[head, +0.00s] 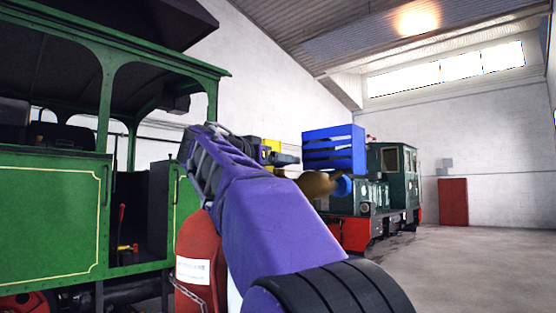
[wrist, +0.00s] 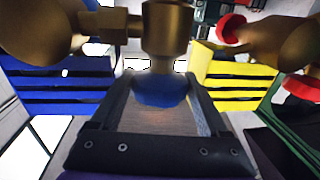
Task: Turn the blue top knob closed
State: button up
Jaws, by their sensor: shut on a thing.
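In the wrist view a blue knob (wrist: 160,92) sits below a brass valve body (wrist: 166,35). My gripper (wrist: 162,98) has one dark finger on each side of this knob and is shut on it. In the head view my gripper (head: 286,159) is dark and lies left of a blue slatted box (head: 335,148); the held knob cannot be made out there. A brass part (head: 314,183) and another blue knob (head: 343,186) show below the box. How far the held knob is turned cannot be told.
A yellow slatted box (wrist: 235,78) and red knobs (wrist: 231,27) on brass lie to the right in the wrist view. A green steam tram (head: 50,215) fills the left of the head view. A dark green locomotive (head: 395,190) stands behind. Open floor (head: 470,265) lies right.

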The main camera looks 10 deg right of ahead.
jog(key=shift+r+m+g+h, duration=0.1)
jog(key=shift+m+g+h, duration=0.95)
jog(key=shift+g, duration=0.35)
jog(key=o, duration=1.2)
jog(key=shift+o, duration=0.2)
jog(key=shift+d+n+t+y, duration=0.1)
jog(key=shift+n+t+y, duration=0.15)
jog(key=shift+t, duration=0.15)
